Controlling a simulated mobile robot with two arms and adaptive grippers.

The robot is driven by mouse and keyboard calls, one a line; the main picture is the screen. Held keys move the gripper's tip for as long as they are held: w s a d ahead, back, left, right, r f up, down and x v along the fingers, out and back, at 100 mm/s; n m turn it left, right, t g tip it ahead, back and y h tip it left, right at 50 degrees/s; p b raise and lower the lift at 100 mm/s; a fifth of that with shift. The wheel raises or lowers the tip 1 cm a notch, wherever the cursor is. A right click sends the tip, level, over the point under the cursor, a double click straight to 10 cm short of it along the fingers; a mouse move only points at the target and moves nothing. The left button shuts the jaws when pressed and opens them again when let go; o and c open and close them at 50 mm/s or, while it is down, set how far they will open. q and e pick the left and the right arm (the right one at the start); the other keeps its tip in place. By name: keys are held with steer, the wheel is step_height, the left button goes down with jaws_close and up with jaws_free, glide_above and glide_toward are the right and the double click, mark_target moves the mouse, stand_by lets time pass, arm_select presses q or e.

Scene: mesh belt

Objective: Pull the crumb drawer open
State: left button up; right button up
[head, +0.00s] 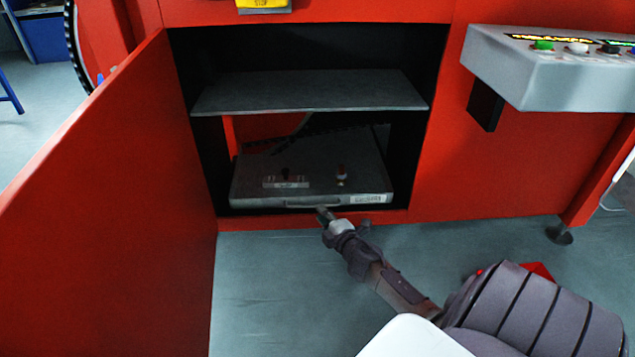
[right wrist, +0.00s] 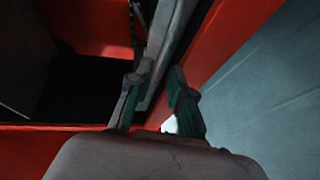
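The crumb drawer (head: 260,190) is a dark grey, flat box low inside the open red cabinet. Its front edge carries a thin handle (head: 350,203) and a pale label near the right end. It sits inside the cabinet opening. My left gripper is not in view.
A grey shelf (head: 310,92) spans the cabinet above the drawer. The red door (head: 110,200) stands open on the left. A grey button panel (head: 560,70) juts out at the right. The floor (head: 270,290) before the cabinet is clear.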

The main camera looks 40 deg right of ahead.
steer(key=shift+b+x, duration=0.65)
steer(key=shift+x, duration=1.35)
jaws_close()
